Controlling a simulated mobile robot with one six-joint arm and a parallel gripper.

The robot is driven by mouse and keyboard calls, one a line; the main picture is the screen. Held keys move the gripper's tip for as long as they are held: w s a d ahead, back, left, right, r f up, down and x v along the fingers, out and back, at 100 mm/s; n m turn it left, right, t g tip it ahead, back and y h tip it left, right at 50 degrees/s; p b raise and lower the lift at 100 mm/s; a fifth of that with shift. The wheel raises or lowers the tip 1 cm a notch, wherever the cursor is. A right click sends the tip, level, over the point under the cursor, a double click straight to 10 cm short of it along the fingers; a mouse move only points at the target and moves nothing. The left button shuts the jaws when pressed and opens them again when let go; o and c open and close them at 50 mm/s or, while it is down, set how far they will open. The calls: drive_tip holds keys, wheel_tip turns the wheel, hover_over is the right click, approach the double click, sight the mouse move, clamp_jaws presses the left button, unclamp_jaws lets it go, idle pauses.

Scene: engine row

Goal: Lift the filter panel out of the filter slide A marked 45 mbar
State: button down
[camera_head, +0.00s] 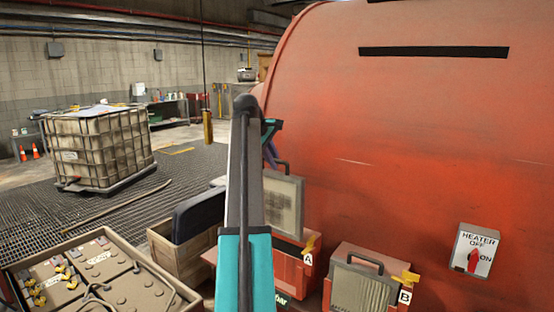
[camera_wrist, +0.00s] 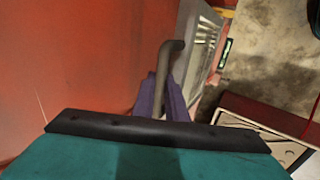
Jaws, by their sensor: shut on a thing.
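The filter panel (camera_head: 287,203) has a pale frame, a grey mesh face and a dark handle (camera_head: 285,166). It stands upright over filter slide A (camera_head: 290,272), a red box with a white "A" label and a yellow tag. Most of its face shows above the slide; whether its lower edge is still inside I cannot tell. My gripper (camera_head: 271,153) has purple fingers and is shut on the panel's handle. In the wrist view, the fingers (camera_wrist: 163,98) close around the handle (camera_wrist: 166,68), with the panel (camera_wrist: 200,52) beyond. My arm hides part of slide A and its pressure reading.
Slide B (camera_head: 364,285) stands to the right with its own panel. A large red tank wall (camera_head: 420,130) rises close behind, with a heater switch (camera_head: 477,250). A wooden crate (camera_head: 185,262) and a battery tray (camera_head: 95,275) sit left. Open grating floor lies farther left.

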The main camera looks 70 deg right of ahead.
drive_tip(key=w+a+p, duration=0.3)
drive_tip(key=a+p, duration=0.1)
drive_tip(key=a, duration=0.8)
drive_tip(key=shift+w+a+p, duration=0.2)
drive_tip(key=shift+a+p, duration=0.2)
idle(0.7)
